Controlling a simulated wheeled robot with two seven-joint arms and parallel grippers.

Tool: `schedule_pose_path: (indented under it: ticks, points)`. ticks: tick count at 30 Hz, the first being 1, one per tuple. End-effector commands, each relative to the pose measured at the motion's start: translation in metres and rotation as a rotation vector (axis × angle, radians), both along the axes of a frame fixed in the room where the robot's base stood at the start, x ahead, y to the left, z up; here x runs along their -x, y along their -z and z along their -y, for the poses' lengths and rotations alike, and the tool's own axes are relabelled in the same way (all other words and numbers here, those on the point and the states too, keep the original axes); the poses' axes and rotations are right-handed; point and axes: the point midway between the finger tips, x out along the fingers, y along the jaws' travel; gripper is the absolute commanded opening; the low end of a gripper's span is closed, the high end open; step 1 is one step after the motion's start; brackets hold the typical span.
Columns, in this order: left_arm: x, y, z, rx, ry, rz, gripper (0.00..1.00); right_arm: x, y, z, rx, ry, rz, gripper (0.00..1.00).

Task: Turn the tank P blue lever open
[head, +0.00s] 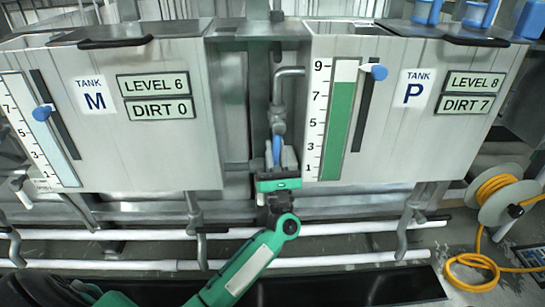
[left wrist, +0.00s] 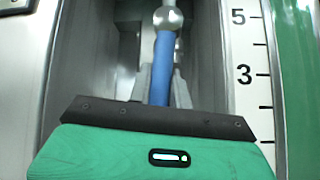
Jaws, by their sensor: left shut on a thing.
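Tank P (head: 425,150) is the grey metal tank at the right in the head view, with labels reading level 8 and dirt 7. A blue lever (left wrist: 163,65) hangs from a metal valve on a pipe in the gap between tank M (head: 160,165) and tank P; in the head view the blue lever (head: 276,149) is partly hidden. My left gripper (left wrist: 160,88) is shut on the blue lever, with one grey finger on each side of it. The lever points roughly downward. My right gripper is in neither view.
Tank P's scale (head: 332,120) stands just right of my left gripper. Tank M's wall is to the left. White pipes (head: 330,260) run low across the front. A hose reel (head: 497,202) with yellow hose stands at the right.

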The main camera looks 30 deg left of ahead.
Motion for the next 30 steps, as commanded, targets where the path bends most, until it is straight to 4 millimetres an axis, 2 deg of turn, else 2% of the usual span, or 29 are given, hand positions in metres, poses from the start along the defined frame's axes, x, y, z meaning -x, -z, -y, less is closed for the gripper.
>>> schedule_pose_path:
  ticks: [1, 9, 25, 26, 28, 30]
  points:
    - [-0.001, 0.005, 0.002, 0.019, 0.001, 0.008, 0.0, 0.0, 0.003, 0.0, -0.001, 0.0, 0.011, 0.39]
    - [-0.004, 0.004, 0.006, 0.086, 0.0, 0.05, 0.0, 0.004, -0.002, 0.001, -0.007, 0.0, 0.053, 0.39]
    - [-0.005, 0.002, 0.008, 0.105, 0.002, 0.06, 0.0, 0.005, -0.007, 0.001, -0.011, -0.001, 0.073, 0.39]
    - [-0.005, 0.002, 0.008, 0.105, 0.002, 0.06, 0.26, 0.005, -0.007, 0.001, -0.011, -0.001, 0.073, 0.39]
    - [-0.005, 0.002, 0.008, 0.104, 0.003, 0.06, 0.4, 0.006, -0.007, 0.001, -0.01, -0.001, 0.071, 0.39]
    - [-0.005, 0.002, 0.008, 0.103, 0.002, 0.06, 0.41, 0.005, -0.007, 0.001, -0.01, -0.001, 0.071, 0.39]
